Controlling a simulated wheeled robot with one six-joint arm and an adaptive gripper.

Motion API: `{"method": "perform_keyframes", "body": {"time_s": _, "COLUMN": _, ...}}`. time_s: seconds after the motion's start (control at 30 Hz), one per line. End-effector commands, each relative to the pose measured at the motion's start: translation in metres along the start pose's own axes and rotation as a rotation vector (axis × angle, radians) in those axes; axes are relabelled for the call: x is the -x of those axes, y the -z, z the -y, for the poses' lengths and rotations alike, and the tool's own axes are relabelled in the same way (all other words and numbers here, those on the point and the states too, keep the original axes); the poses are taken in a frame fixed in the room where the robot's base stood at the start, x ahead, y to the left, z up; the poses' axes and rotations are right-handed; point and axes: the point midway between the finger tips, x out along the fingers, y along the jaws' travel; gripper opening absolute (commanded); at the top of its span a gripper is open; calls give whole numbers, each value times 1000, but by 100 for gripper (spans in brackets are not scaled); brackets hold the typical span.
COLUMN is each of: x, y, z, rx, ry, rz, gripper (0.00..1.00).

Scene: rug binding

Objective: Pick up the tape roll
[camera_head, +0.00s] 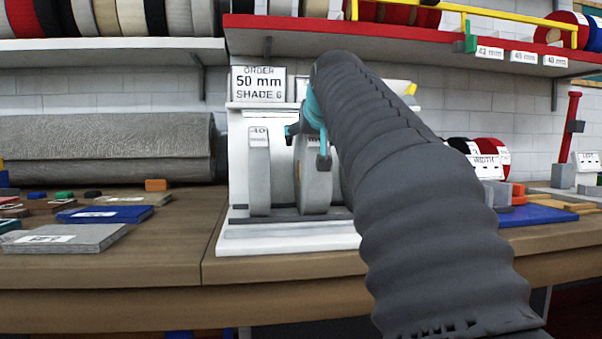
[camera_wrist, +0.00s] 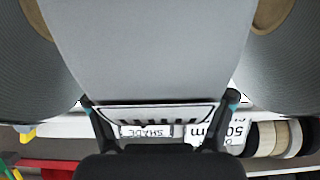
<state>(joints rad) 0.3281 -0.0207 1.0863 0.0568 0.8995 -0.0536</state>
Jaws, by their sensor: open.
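Grey tape rolls stand upright in a white rack on the bench. A narrow roll marked 40 (camera_head: 259,180) is at the left, and a wider roll (camera_head: 315,183) is beside it. My gripper (camera_head: 308,146) is at the wider roll's upper part, with teal parts showing and my arm hiding what lies to the right. In the wrist view my gripper (camera_wrist: 163,104) is open, one finger towards each side of a broad grey roll (camera_wrist: 150,45) that fills the middle. I cannot tell whether the fingers touch it. More rolls with brown cores flank it.
The white rack (camera_head: 285,238) has an order sign for 50 mm, shade 6 (camera_head: 259,84) above it. A red shelf (camera_head: 400,42) hangs overhead. Sample pieces (camera_head: 105,214) lie left, and a rolled grey rug (camera_head: 105,145) lies behind them.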

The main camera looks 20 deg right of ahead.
Motion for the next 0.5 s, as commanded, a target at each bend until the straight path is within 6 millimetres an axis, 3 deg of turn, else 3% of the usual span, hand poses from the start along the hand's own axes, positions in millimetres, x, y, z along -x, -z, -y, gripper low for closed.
{"method": "perform_keyframes", "body": {"time_s": 0.2, "x": 0, "y": 0, "z": 0, "rx": 0, "ry": 0, "rz": -1, "gripper": 79}}
{"method": "perform_keyframes", "body": {"time_s": 0.5, "x": 0, "y": 0, "z": 0, "rx": 0, "ry": 0, "rz": 0, "gripper": 4}}
